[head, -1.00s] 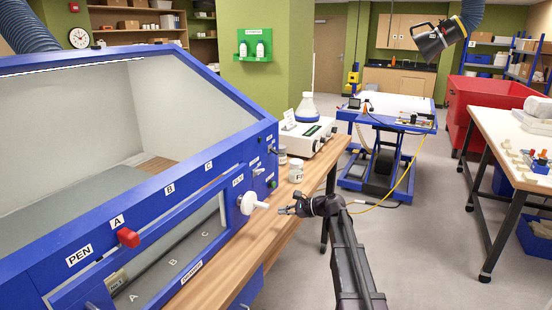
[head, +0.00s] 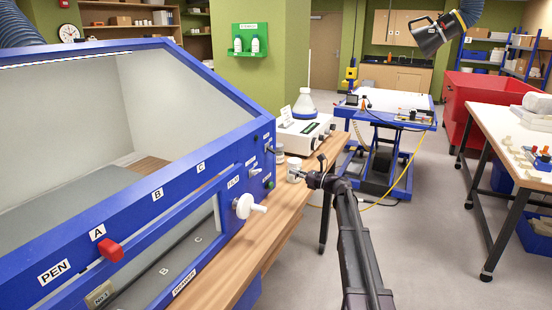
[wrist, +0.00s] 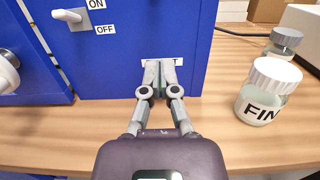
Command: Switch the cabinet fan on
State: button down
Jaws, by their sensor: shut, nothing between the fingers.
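The blue cabinet (head: 225,170) fills the left of the head view. In the wrist view, a light toggle switch (wrist: 70,16) with ON and OFF labels sits on the blue end panel (wrist: 120,60), at upper left. Its exact lever position is hard to tell. My gripper (wrist: 160,68) is shut and empty, right of and below the switch. Its fingertips are in front of a white label (wrist: 176,62) low on the panel and hide most of it. I cannot tell whether they touch. In the head view, my gripper (head: 302,175) is beside the cabinet's right end.
A white-lidded jar (wrist: 266,92) marked FIN stands close right of my gripper on the wooden bench (wrist: 215,140), with a grey-lidded jar (wrist: 284,42) behind. A white knob (head: 246,206) projects from the cabinet front. A white instrument (head: 303,132) stands farther back.

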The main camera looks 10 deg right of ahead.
aim_at(267, 161)
jog(key=p+x, duration=0.1)
jog(key=x, duration=0.9)
jog(key=shift+w, duration=0.15)
jog(key=shift+d+r+p, duration=0.15)
jog(key=shift+r+p, duration=0.35)
jog(key=shift+p, duration=0.05)
jog(key=shift+s+d+r+p, duration=0.25)
jog(key=shift+s+r+p, duration=0.05)
jog(key=shift+r+p, duration=0.35)
jog(key=shift+s+d+r+p, duration=0.3)
jog(key=shift+s+r+p, duration=0.05)
jog(key=shift+r+p, duration=0.3)
jog(key=shift+a+r+p, duration=0.15)
jog(key=shift+a+p, duration=0.2)
jog(key=shift+p, duration=0.05)
jog(key=shift+d+h, duration=0.3)
jog(key=shift+d, duration=0.2)
